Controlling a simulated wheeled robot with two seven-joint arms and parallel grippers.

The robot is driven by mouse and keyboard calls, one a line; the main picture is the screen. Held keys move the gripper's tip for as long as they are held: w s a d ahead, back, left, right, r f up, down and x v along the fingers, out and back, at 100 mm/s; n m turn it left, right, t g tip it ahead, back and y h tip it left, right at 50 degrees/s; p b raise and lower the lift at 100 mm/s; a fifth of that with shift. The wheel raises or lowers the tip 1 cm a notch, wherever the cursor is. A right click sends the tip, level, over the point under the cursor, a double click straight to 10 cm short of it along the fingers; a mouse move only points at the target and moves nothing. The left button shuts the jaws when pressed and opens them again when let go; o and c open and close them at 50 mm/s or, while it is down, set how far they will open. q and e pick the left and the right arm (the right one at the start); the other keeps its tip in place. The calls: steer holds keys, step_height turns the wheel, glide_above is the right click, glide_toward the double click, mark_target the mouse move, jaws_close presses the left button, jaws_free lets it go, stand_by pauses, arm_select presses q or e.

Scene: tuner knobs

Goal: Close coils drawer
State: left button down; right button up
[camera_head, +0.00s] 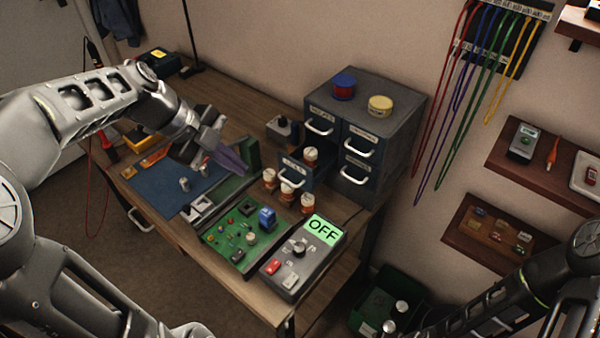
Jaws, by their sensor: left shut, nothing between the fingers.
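A dark grey cabinet (398,98) with several drawers stands at the back right of the bench. Its lower-left drawer (294,172) is pulled out toward the front, and a copper-and-white coil (310,157) shows in it. The drawer's label is too small to read surely. Its pale handle (291,181) is on the front face. My left gripper (236,160) is shut and empty, above the bench to the left of the open drawer and apart from it. My right arm shows at the lower right, but its gripper is not visible.
Several coils (269,178) stand on the bench before the open drawer. A green circuit board (235,238) and a grey box reading OFF (302,256) lie nearer the front. A blue mat (165,185) is below my left arm.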

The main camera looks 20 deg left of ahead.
arm_select(q)
steer(key=shift+s+a, duration=0.1)
steer(key=shift+a, duration=0.05)
steer(key=p+x, duration=0.2)
steer(key=x, duration=0.7)
steer(key=shift+d+f, duration=0.25)
steer(key=shift+f, duration=0.05)
steer(key=w, duration=0.1)
steer(key=w+p, duration=0.1)
steer(key=w+d+f+p, duration=0.1)
steer(key=w, duration=0.1)
steer(key=shift+d+f, duration=0.1)
steer(key=shift+w, duration=0.1)
